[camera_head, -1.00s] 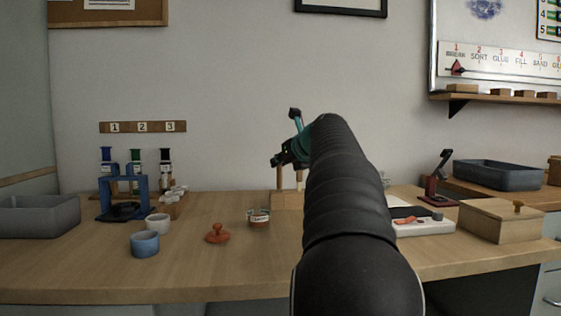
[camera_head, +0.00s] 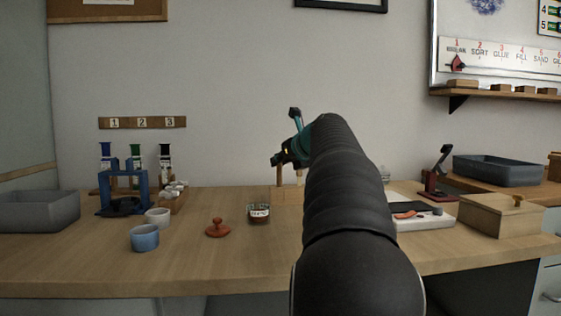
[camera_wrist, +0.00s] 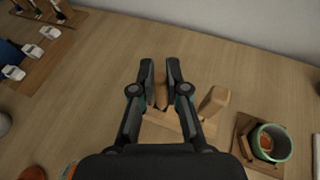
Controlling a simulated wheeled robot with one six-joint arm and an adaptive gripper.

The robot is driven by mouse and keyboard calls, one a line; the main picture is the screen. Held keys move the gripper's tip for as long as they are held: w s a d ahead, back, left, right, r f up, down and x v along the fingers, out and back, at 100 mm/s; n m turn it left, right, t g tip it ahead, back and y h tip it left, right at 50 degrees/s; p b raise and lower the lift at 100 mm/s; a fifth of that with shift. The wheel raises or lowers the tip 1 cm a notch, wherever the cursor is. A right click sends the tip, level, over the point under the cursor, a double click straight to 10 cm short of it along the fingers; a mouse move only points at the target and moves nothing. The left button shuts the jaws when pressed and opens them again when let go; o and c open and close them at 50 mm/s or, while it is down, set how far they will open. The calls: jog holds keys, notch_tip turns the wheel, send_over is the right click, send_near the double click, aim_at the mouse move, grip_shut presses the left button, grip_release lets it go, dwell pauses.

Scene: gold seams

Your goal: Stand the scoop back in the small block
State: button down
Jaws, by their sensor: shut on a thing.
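My gripper (camera_wrist: 160,75) is shut on a slim wooden handle, which I take to be the scoop (camera_wrist: 160,96). The handle stands between the fingers, over the small wooden block (camera_wrist: 166,121). Whether its lower end is in the block or just above it, I cannot tell. Another wooden handle (camera_wrist: 214,101) stands at the block's right side. In the head view my gripper (camera_head: 280,160) is above the block (camera_head: 285,196) near the wall, partly hidden by my arm. The scoop's lower end is hidden.
A green-rimmed cup (camera_wrist: 271,143) sits on a wooden base right of the block. A labelled jar (camera_head: 258,213), an orange knobbed lid (camera_head: 217,228) and a blue cup (camera_head: 145,238) stand in front on the left. A wooden box (camera_head: 499,215) is at right. The front middle of the bench is clear.

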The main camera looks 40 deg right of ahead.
jog(key=shift+f, duration=0.25)
dwell(0.4)
jog(key=c, duration=1.1)
grip_release()
jog(key=shift+s, duration=0.1)
jog(key=shift+p+v, duration=0.6)
jog(key=shift+v, duration=1.85)
jog(key=shift+r, duration=0.1)
jog(key=v, duration=1.2)
